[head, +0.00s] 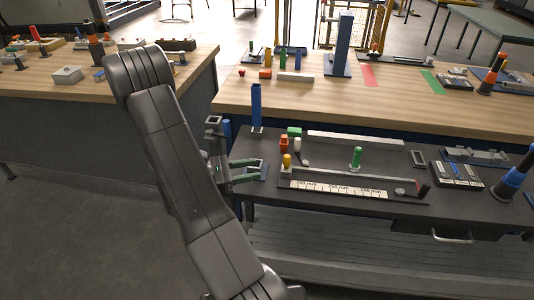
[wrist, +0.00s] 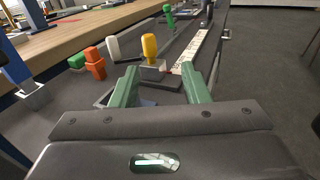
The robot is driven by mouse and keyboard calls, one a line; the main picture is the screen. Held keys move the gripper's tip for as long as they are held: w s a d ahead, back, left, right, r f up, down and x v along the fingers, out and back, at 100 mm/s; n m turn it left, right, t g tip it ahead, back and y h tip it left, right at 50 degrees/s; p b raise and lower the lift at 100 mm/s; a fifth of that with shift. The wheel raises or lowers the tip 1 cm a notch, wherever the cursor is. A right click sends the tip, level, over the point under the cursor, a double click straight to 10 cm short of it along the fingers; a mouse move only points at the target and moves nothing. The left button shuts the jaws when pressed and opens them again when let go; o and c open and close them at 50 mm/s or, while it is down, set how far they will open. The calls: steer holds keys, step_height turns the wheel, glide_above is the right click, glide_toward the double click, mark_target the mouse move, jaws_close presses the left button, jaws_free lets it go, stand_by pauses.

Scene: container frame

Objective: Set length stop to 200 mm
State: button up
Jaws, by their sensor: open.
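The length-stop fixture (head: 405,190) is a grey rail with a white printed scale (head: 338,190) along its front; its mm labels are small and hard to read. A yellow knob (head: 287,160) on a metal block stands at the rail's left end. A green knob (head: 356,157) stands further right along the rail. I cannot tell which knob belongs to the stop. My gripper (head: 258,170) is open and empty, left of the rail's left end. In the wrist view the yellow knob (wrist: 150,46) is just beyond my fingertips (wrist: 160,74), apart from them.
Orange (head: 284,143), green (head: 294,132) and white (head: 297,144) pieces stand behind the rail's left end. A blue post (head: 256,106) stands behind my gripper. A black and blue cone-like post (head: 513,178) stands far right. A wooden bench (head: 420,105) lies behind.

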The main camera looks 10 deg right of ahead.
mark_target(288, 160)
steer(key=shift+w+a+f+n+t, duration=0.3)
steer(key=shift+w+a+n, duration=0.1)
steer(key=shift+w+a, duration=0.25)
steer(key=d+p, duration=0.1)
steer(key=d, duration=0.3)
steer(key=w+d+p, duration=0.1)
steer(key=d, duration=0.4)
steer(key=w+d+p, duration=0.1)
steer(key=d, duration=0.3)
steer(key=shift+w+d, duration=0.2)
steer(key=shift+c, duration=0.2)
jaws_close()
